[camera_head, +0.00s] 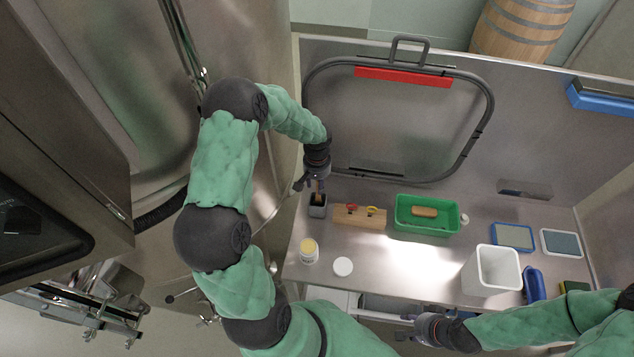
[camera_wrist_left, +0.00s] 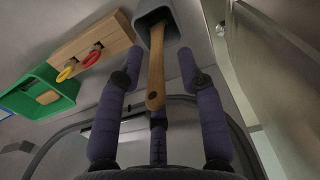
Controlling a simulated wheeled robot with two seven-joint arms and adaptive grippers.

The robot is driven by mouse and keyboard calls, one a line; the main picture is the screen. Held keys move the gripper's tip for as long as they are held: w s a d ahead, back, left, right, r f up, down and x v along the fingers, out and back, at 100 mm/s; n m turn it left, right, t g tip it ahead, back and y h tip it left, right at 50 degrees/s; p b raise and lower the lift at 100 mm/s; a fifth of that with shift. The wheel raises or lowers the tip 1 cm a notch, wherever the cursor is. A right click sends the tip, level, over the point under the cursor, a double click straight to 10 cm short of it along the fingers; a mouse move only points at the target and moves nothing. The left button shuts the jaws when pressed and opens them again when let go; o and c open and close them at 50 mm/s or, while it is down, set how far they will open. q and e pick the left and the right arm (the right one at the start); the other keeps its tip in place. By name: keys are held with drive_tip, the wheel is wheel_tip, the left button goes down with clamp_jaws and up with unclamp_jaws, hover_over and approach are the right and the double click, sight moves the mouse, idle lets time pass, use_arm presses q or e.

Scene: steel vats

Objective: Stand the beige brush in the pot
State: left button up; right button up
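The beige brush shows as a long wooden handle (camera_wrist_left: 156,72) in the left wrist view, its far end inside the small grey pot (camera_wrist_left: 168,30). In the head view the pot (camera_head: 317,211) stands at the left of the steel worktop, with the brush (camera_head: 319,198) rising from it. My left gripper (camera_head: 318,180) is just above the pot. Its fingers (camera_wrist_left: 157,85) are spread apart, with the handle between them and no clear contact. The brush's lower end is hidden in the pot. My right gripper (camera_head: 408,328) is near the front edge; its opening is unclear.
A wooden block (camera_head: 345,217) with red and yellow pieces is right of the pot. A green tray (camera_head: 400,226) holds a tan object (camera_head: 425,211). A white jar (camera_head: 309,251), a white lid (camera_head: 343,266) and a white bin (camera_head: 478,274) stand nearer the front.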

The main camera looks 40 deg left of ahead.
use_arm(q)
wheel_tip(320, 180, up, 12)
idle(0.7)
idle(0.9)
